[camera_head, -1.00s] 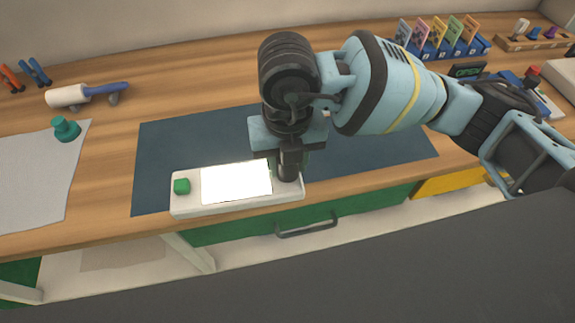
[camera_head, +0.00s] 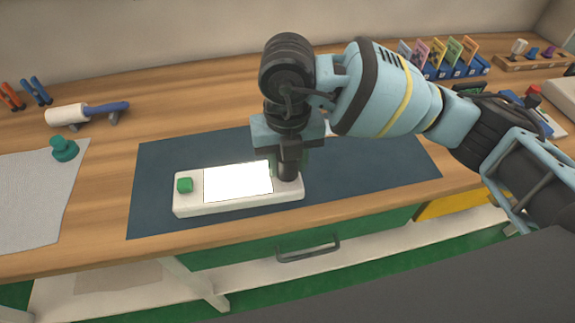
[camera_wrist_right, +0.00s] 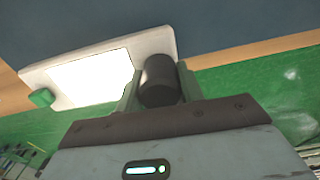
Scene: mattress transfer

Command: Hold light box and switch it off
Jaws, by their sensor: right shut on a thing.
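The light box (camera_head: 240,207) is a long white box with a brightly lit white panel (camera_head: 237,183) and a green button (camera_head: 184,185) at its left end. A dark cylindrical knob (camera_wrist_right: 160,82) stands at its right end. My right gripper (camera_head: 289,160) points down and is shut on this knob, with a finger on each side in the right wrist view. In that view the box (camera_wrist_right: 150,44) overlaps the table's edge and green front, so it seems raised; the gap below it cannot be judged. My left gripper is not in view.
A dark blue mat (camera_head: 385,165) lies on the wooden table behind and around the box in the head view. A teal stamp (camera_head: 64,149) and grey sheet (camera_head: 35,200) are at left, a roller (camera_head: 85,113) behind. Colored cards (camera_head: 445,55) stand at back right.

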